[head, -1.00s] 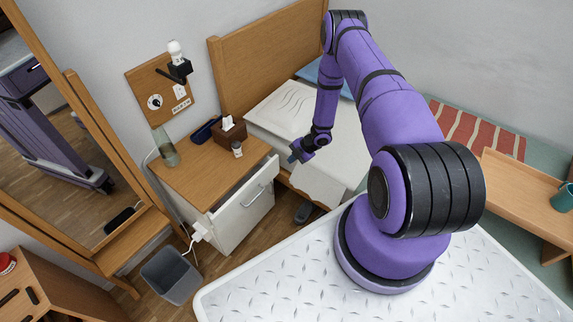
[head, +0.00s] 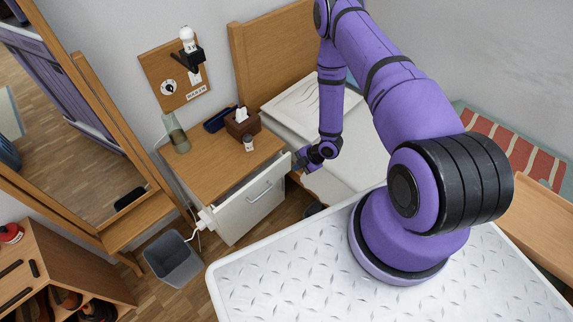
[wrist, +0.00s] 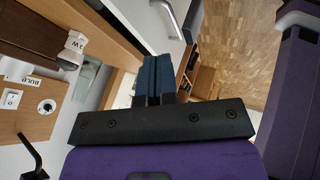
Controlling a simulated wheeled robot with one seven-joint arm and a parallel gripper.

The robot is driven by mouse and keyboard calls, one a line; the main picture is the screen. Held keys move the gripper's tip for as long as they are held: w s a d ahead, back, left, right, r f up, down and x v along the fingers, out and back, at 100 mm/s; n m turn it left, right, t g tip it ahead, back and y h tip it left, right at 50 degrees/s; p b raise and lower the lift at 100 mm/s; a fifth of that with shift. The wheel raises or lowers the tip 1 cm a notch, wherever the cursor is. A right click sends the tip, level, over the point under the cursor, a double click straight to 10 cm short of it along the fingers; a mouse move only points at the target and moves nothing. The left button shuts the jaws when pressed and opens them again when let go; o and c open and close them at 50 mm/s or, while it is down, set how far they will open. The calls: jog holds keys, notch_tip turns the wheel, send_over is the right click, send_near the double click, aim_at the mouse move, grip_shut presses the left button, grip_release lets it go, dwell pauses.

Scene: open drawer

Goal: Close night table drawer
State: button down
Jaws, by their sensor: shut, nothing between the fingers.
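The night table (head: 205,168) has a wooden top and a white drawer (head: 255,200) with a metal bar handle (head: 259,191). The drawer stands partly open, with a gap between its front panel and the table top. My gripper (head: 299,161) is shut and empty, beside the right upper corner of the drawer front. In the wrist view my blue fingers (wrist: 154,78) are together, close to the white drawer front (wrist: 145,18) and its handle (wrist: 168,16). I cannot tell whether they touch it. The drawer's inside is mostly hidden.
A tissue box (head: 240,125), a small bottle (head: 249,143) and a glass vase (head: 174,134) stand on the table top. The bed (head: 348,165) is right of it. A grey bin (head: 172,258) and a mirror (head: 85,130) are left.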

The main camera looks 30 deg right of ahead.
aim_at(271, 168)
jog(key=shift+w+a+f, duration=1)
jog(key=shift+w+f, duration=0.2)
jog(key=shift+f, duration=0.1)
jog(key=shift+w+a+f, duration=1.05)
jog(key=shift+w+f, duration=0.1)
jog(key=shift+f, duration=0.1)
jog(key=shift+w+a+f, duration=1)
jog(key=shift+w+f, duration=0.2)
jog(key=shift+f, duration=0.1)
jog(key=shift+w+a, duration=0.2)
jog(key=shift+w, duration=0.4)
jog(key=shift+w+a, duration=0.2)
jog(key=shift+w, duration=0.4)
jog(key=shift+s, duration=0.1)
